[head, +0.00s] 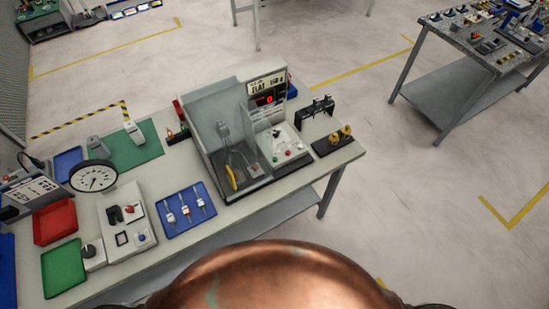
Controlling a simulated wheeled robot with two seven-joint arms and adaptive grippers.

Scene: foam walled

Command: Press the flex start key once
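A grey test machine (225,130) with a clear-walled chamber stands on the workbench. A sign plate (266,84) with print too small to read surely and a red-lit display (264,100) sit at its upper right. Below them is a sloped light key panel (281,146) with several small keys, some red and some green. I cannot tell which one is the flex start key, as the labels are too small. Inside the chamber are a metal fixture and a yellow curved piece (232,178). Neither of my grippers is in view.
The workbench (170,245) also holds a blue tray (187,222) with several parts, a round dial gauge (93,176), red (54,222) and green (64,267) trays, and black fixtures (333,141) right of the machine. A second table (460,35) stands far right. Open floor lies between.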

